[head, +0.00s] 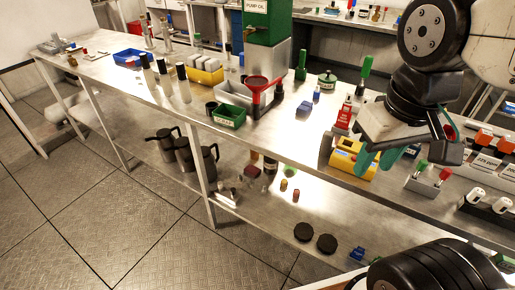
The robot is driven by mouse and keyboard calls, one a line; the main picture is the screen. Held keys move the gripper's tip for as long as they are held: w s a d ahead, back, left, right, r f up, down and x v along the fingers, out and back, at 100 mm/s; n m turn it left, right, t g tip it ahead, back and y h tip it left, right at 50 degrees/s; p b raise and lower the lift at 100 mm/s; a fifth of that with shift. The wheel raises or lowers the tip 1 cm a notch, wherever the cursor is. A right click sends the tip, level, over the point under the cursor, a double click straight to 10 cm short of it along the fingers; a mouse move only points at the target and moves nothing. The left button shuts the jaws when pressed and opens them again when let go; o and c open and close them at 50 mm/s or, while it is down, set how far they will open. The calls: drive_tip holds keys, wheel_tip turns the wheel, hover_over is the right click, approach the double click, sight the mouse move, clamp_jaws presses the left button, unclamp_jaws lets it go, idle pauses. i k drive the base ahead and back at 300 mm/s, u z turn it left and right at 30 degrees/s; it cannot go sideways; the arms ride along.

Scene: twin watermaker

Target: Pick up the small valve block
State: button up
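A small grey block (424,183) with one green and one red handle stands on the bench at the right; it looks most like the valve block, though I cannot be sure. My gripper (391,160) hangs over the bench just left of and above this block, apart from it in the picture. Its teal finger pads look spread, with nothing seen between them. The gripper hides part of the bench behind it.
A yellow device (352,158) sits close below my gripper. Red-and-white labelled boxes (484,138) and a dark holder with white parts (487,203) stand at the right. A red funnel (262,84) and green bin (228,117) stand left.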

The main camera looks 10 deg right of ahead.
sight(224, 192)
drive_tip(key=k, duration=0.6)
drive_tip(key=u, duration=0.55)
drive_tip(key=i, duration=0.75)
drive_tip(key=u, duration=0.5)
drive_tip(key=i, duration=0.7)
drive_tip(key=z, duration=0.2)
